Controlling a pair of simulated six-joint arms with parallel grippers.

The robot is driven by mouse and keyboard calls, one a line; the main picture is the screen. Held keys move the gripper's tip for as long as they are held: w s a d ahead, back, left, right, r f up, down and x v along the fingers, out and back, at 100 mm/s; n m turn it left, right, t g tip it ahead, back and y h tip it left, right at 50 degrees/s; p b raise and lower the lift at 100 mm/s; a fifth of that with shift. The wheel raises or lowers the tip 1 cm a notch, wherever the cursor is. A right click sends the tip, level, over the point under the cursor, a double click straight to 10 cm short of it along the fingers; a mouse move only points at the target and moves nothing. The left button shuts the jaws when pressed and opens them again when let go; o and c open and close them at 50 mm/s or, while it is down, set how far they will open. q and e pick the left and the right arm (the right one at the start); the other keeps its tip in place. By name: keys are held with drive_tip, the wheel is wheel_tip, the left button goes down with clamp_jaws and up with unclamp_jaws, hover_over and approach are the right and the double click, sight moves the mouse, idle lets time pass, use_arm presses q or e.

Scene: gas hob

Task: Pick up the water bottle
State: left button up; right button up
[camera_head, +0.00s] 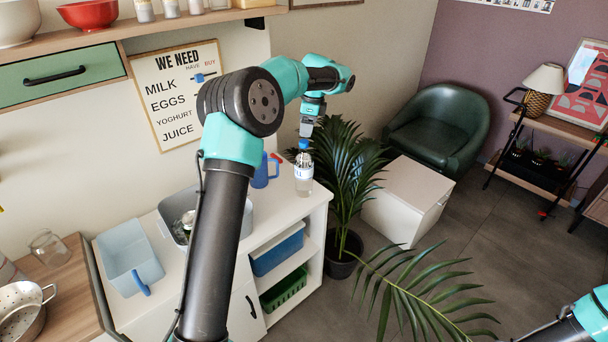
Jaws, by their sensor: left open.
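The water bottle (303,174) is clear with a blue cap and a pale label. It stands upright near the right end of the white counter (262,213). My left gripper (306,131) is above the bottle, pointing down at its cap, and is open. It is small in the picture, and I cannot tell whether it touches the cap. My right arm shows only in part at the lower right corner, and its gripper is not in view.
A blue jug (261,172) stands just left of the bottle. A grey basin (170,213) and a light blue container (128,257) are further left on the counter. A potted palm (345,195) is close to the right. Shelves below hold a blue bin (277,251) and a green basket (284,289).

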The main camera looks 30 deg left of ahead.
sight(304, 141)
use_arm(q)
drive_tip(key=shift+a+f, duration=0.1)
drive_tip(key=shift+f, duration=0.85)
drive_tip(key=shift+s+a+f, duration=0.15)
drive_tip(key=shift+f, duration=1.15)
drive_tip(key=shift+s+a+f, duration=0.15)
drive_tip(key=shift+f, duration=1.15)
clamp_jaws()
drive_tip(key=shift+r, duration=0.1)
